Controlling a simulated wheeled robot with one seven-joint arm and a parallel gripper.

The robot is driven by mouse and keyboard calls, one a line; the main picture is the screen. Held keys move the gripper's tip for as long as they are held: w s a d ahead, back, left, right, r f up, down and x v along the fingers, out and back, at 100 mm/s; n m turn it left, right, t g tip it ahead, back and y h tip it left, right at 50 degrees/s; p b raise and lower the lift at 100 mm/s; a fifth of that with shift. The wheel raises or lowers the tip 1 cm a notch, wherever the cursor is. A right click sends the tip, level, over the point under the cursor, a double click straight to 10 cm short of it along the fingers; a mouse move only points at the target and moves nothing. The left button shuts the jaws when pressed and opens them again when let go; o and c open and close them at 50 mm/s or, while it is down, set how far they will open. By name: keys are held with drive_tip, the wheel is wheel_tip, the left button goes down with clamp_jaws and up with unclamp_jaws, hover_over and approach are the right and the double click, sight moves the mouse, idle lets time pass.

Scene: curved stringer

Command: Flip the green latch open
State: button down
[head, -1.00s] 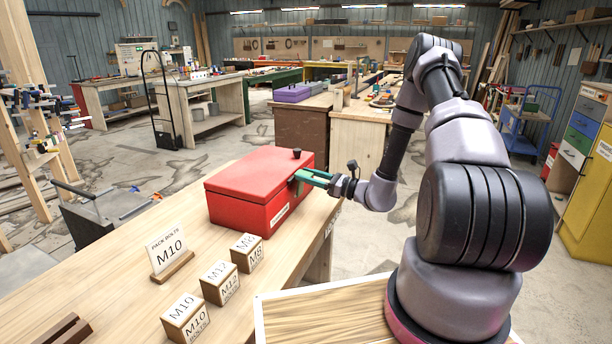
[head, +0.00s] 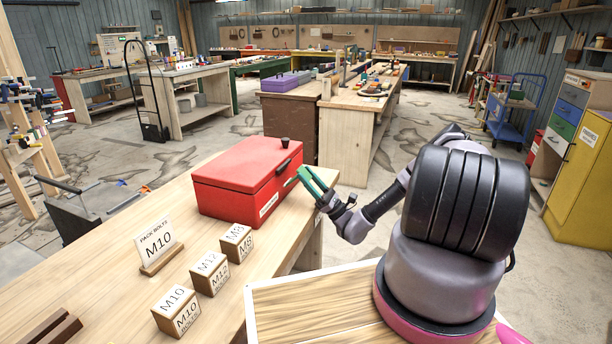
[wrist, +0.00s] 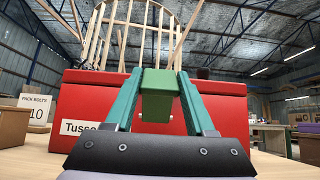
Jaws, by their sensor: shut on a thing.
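The red box (head: 238,185) stands closed on the wooden bench, with a dark knob (head: 285,142) on its lid and a dark bar (head: 284,166) on its front. The green latch (wrist: 158,97) is a small block in front of the box in the wrist view. My gripper (head: 308,177) is tilted upward at the box's front. Its teal fingers (wrist: 160,74) are closed on the latch, one on each side. In the head view the fingers largely hide the latch, and I cannot tell how it joins the box.
A PACK BOLTS M10 sign (head: 157,244) and several labelled wooden blocks (head: 209,274) stand on the bench (head: 112,290) before the box. Open floor lies beyond the bench's right edge. More benches stand behind.

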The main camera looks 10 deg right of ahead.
drive_tip(key=shift+f, duration=0.15)
idle(0.3)
drive_tip(key=shift+c, duration=1.3)
unclamp_jaws()
drive_tip(key=shift+d+f, duration=0.1)
drive_tip(key=v, duration=1)
drive_tip(key=shift+f, duration=0.4)
